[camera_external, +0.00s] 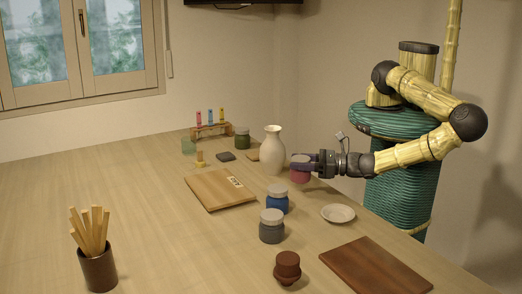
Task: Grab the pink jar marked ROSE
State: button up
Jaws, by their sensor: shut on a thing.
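A pink jar (300,176) with a pale lid is at the right side of the table, just right of the white vase. My gripper (303,166) reaches in from the right and is shut on the pink jar near its top. The fingers hide part of the jar and its lid. No ROSE marking can be read on it at this size. I cannot tell whether the jar touches the table or is slightly raised.
A white vase (273,151) stands close left of the jar. A blue jar (277,201), a grey jar (271,229) and a small white dish (338,214) are nearer the camera. A board (212,193) lies left. The table's left middle (120,185) is clear.

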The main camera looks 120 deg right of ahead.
aim_at(301, 158)
notch_tip(301, 158, up, 6)
jog(key=shift+f, duration=0.1)
